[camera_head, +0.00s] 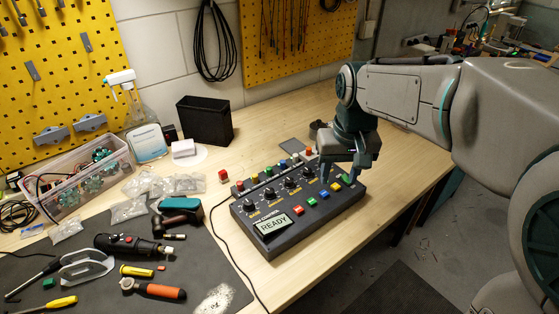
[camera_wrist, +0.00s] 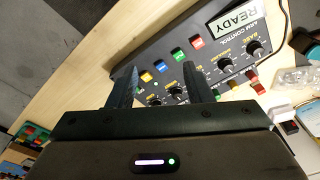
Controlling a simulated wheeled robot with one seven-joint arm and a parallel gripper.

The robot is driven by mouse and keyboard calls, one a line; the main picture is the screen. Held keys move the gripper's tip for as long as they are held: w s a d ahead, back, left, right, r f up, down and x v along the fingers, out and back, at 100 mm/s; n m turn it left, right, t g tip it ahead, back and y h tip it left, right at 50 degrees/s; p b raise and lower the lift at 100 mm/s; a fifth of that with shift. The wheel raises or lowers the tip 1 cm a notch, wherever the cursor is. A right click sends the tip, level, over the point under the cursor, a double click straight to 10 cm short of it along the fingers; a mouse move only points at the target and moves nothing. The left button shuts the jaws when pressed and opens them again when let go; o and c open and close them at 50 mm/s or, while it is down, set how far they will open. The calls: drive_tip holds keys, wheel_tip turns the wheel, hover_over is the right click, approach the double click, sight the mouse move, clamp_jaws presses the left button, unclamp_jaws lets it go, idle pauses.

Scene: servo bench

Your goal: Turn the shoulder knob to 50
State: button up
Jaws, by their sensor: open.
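The dark control box (camera_head: 349,205) lies on the wooden bench, with a row of black knobs, coloured buttons and a lit display (camera_head: 272,224) reading READY. The shoulder knob (camera_head: 270,194) seems to be the second from the display end, beside the base knob (camera_head: 249,206); its label is too small to read surely. It also shows in the wrist view (camera_wrist: 225,62), to the right of the fingers; its setting is unreadable. My gripper (camera_head: 338,176) is open and empty over the far end of the box. In the wrist view its fingers (camera_wrist: 160,67) partly hide the farther knobs.
A black bin (camera_head: 204,121) stands behind. A dark mat (camera_head: 90,265) with a drill, screwdrivers and other tools lies at the left. A cable runs along the box's left side. Bare bench lies in front of the box.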

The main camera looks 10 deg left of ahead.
drive_tip(key=w+a+r+n+p, duration=0.1)
drive_tip(key=w+a, duration=0.3)
drive_tip(key=a, duration=0.4)
drive_tip(key=n+g+p, duration=0.1)
drive_tip(key=n+p, duration=0.1)
approach(269, 190)
drive_tip(key=shift+h, duration=0.3)
drive_tip(key=f, duration=0.4)
drive_tip(key=f+p, duration=0.1)
drive_tip(key=f, duration=0.3)
drive_tip(key=shift+a+f, duration=0.2)
drive_tip(key=shift+f, duration=0.2)
drive_tip(key=shift+c, duration=0.4)
drive_tip(key=c, duration=0.9)
